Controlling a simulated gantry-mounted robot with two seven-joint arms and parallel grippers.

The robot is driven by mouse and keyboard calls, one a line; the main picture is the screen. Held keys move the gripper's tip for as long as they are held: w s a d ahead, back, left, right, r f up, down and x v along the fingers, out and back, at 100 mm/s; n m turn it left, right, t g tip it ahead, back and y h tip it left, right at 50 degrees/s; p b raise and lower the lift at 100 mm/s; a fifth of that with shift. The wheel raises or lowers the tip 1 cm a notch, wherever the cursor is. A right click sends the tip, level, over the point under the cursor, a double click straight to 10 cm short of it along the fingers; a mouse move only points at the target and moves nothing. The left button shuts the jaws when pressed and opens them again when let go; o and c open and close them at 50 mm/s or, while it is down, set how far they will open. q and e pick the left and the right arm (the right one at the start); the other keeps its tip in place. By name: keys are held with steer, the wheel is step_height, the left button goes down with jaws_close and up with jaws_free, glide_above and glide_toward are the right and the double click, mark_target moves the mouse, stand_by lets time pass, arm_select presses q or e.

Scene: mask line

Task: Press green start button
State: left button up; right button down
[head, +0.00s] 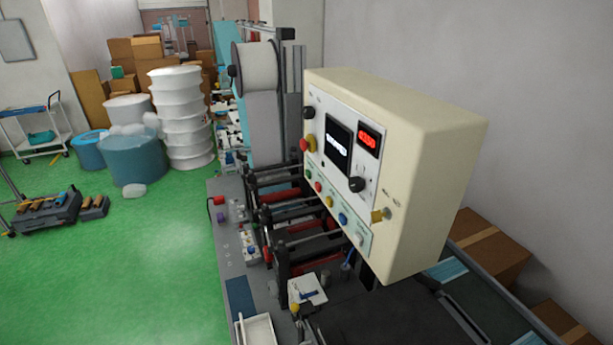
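The green button (308,174) is a small round button at the left end of a slanting row on the front of the cream control box (428,165). Next to it in the row are a red button (318,187), a yellow button (329,202), a blue button (343,218) and a white button (360,239). The panel is seen at a steep angle. Nothing visible covers the green button. Neither of my grippers shows in the head view.
Above the row are a red mushroom button (304,145), black knobs, a dark screen (338,148) and a red lit display (369,140). Machine rollers (290,210) lie below and left of the box. Cardboard boxes (487,247) stand at right. Green floor (130,265) is open at left.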

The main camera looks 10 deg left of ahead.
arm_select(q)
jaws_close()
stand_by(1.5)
